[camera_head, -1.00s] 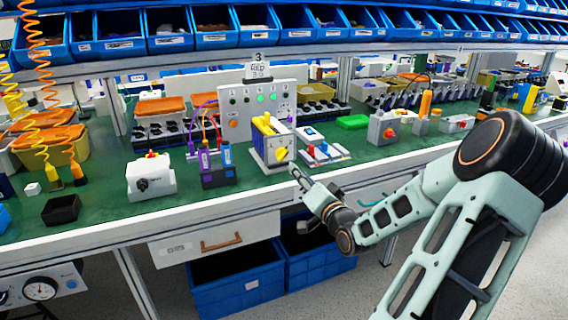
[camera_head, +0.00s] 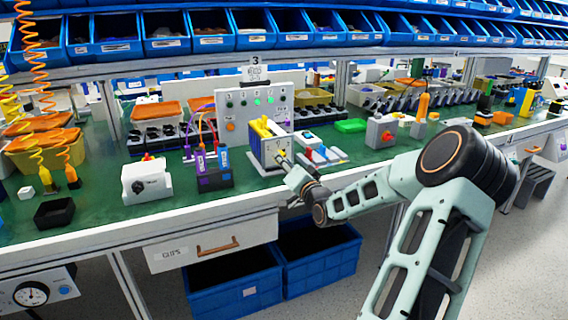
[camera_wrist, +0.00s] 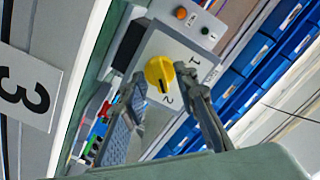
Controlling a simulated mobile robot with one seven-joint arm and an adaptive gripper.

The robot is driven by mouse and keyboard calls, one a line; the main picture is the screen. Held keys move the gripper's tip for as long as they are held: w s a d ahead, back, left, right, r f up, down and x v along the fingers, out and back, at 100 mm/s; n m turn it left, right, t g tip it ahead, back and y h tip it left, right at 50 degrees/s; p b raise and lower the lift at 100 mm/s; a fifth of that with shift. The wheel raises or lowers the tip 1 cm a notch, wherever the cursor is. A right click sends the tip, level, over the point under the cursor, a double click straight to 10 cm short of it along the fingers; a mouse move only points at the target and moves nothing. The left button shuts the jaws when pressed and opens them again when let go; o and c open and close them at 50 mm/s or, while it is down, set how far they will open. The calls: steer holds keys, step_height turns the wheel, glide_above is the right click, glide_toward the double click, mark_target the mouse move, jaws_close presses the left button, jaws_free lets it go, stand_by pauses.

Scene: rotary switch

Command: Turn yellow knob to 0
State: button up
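The yellow knob (camera_wrist: 158,72) sits on a light grey panel (camera_wrist: 185,45) in the wrist view. The digits 1 and 2 are printed beside it; no 0 is visible. A dark mark on the knob's edge faces toward the 2. My gripper (camera_wrist: 160,80) is open, with one finger on each side of the knob; I cannot tell if either touches it. In the head view my gripper (camera_head: 281,160) is at the front of the switch box (camera_head: 258,154), covering most of the knob.
A red-buttoned grey box (camera_head: 381,131) stands to the right. A grey panel with lamps (camera_head: 250,103) is behind. The bench's front edge runs below my arm.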

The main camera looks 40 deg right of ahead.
jaws_close()
steer(key=shift+n, duration=0.3)
steer(key=n+b, duration=0.2)
steer(key=n, duration=0.2)
steer(key=shift+f+b, duration=0.1)
steer(key=shift+b, duration=0.3)
steer(key=shift+n+b, duration=1.4)
steer(key=shift+n, duration=0.7)
steer(key=shift+o, duration=0.6)
jaws_free()
